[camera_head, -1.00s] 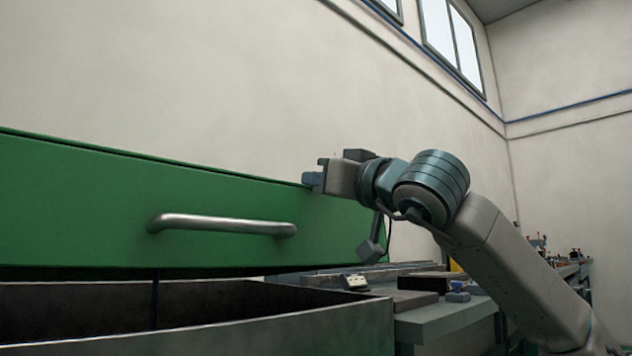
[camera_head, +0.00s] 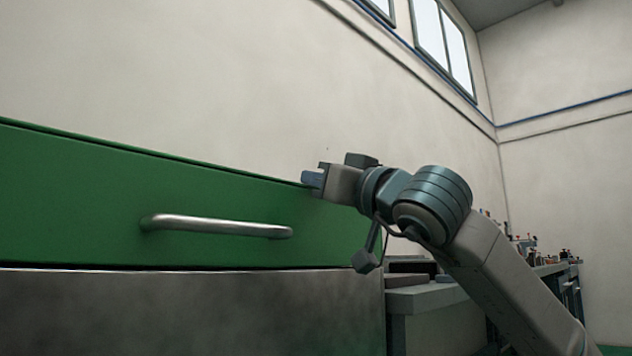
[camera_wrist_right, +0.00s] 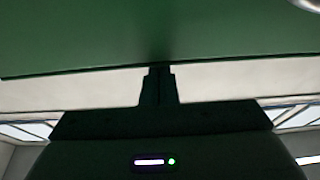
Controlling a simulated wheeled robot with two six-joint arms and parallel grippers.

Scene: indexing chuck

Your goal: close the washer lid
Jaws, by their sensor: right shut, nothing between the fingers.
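The green washer lid (camera_head: 80,190) with its metal bar handle (camera_head: 215,226) fills the left of the head view. Its lower edge lies along the top of the grey washer tub (camera_head: 190,310), with only a thin dark line between them. My right gripper (camera_head: 312,179) is at the lid's upper right edge, shut and empty. In the right wrist view the shut fingers (camera_wrist_right: 158,84) reach to the edge of the green lid (camera_wrist_right: 160,35); whether they touch it I cannot tell for sure. My left gripper is not in view.
A grey workbench (camera_head: 425,295) stands right of the tub, below my right arm. Small items (camera_head: 530,245) stand on a bench farther back. The space above the lid is open up to the pale wall (camera_head: 200,80).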

